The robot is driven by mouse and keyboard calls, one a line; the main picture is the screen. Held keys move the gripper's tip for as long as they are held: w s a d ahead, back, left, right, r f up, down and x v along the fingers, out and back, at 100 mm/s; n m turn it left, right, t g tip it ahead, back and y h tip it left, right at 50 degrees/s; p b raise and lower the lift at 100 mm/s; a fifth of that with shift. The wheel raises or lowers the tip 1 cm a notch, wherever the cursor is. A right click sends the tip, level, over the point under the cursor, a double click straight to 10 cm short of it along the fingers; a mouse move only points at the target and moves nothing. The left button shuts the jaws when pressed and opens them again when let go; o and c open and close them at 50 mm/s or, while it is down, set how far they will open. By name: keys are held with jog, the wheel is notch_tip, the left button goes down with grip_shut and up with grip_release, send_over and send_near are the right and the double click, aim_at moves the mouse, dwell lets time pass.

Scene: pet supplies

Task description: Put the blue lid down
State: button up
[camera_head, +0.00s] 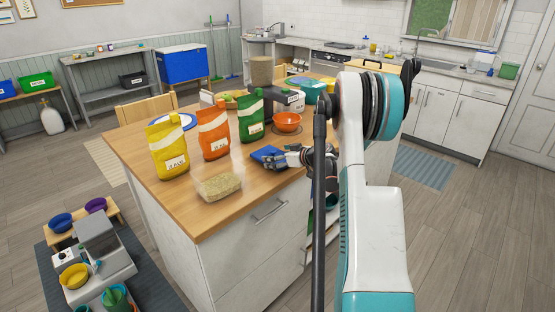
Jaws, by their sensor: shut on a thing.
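The blue lid (267,153) is a flat blue piece at the right part of the wooden island top (183,203). My gripper (285,157) reaches in from the right and is shut on the lid's right side. The lid looks level and is at or just above the wood; I cannot tell if it touches. The fingers hide part of its right edge.
Yellow (168,150), orange (213,133) and green (251,117) bags stand left of and behind the lid. Bare wood lies between the block and the lid.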

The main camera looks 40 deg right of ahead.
jog(key=shift+r, duration=0.1)
jog(key=shift+f+b, duration=0.35)
jog(key=shift+f, duration=0.15)
jog(key=shift+f, duration=0.15)
jog(key=o, duration=0.7)
